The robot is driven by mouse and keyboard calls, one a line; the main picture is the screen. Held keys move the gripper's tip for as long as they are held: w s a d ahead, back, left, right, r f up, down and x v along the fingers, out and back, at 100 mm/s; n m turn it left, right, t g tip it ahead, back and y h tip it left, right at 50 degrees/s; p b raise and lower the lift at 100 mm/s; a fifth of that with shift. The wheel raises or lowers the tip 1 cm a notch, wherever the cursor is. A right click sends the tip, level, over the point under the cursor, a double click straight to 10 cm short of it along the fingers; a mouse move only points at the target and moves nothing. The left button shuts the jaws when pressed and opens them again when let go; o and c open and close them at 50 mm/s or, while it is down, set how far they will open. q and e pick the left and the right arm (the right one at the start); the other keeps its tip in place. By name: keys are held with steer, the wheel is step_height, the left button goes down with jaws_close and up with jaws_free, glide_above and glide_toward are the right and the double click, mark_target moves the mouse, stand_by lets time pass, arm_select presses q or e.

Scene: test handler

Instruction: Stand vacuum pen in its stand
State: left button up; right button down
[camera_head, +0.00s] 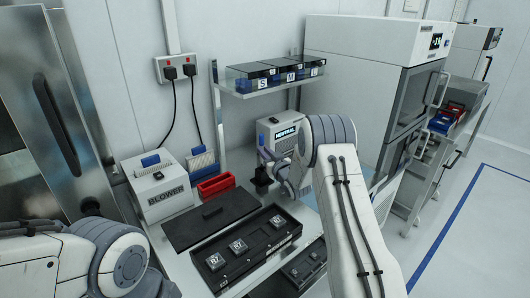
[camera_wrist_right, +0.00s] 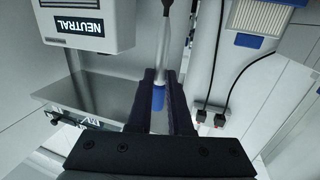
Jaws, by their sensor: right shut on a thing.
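The vacuum pen (camera_wrist_right: 163,66) shows in the right wrist view as a slim, light-grey shaft with a blue end between the fingers of my right gripper (camera_wrist_right: 160,78). The gripper is shut on it, and the pen's far part runs out at the top edge. In the head view my right gripper (camera_head: 264,177) is small and dark, above the bench in front of the NEUTRAL box; I cannot make out the pen there. I cannot pick out the pen's stand with certainty in either view. My left arm shows at the lower left, but its gripper is out of frame.
The bench holds a BLOWER box (camera_head: 160,190), a red bin (camera_head: 216,184), a dark flat plate (camera_head: 211,218) and a black tray (camera_head: 285,238) with several labelled parts. The NEUTRAL box (camera_head: 270,133) stands behind. A shelf (camera_head: 262,92) with labelled bins hangs above.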

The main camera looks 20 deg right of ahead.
mark_target(262, 163)
steer(key=shift+b, duration=0.8)
stand_by(1.4)
steer(key=shift+f, duration=0.15)
stand_by(0.3)
steer(key=shift+f+b, duration=0.35)
steer(key=shift+b, duration=0.15)
steer(key=shift+f+b, duration=2.45)
steer(key=shift+f, duration=0.15)
steer(key=shift+r, duration=0.1)
step_height(262, 163, up, 6)
steer(key=p, duration=0.3)
steer(key=shift+f, duration=0.25)
stand_by(1.3)
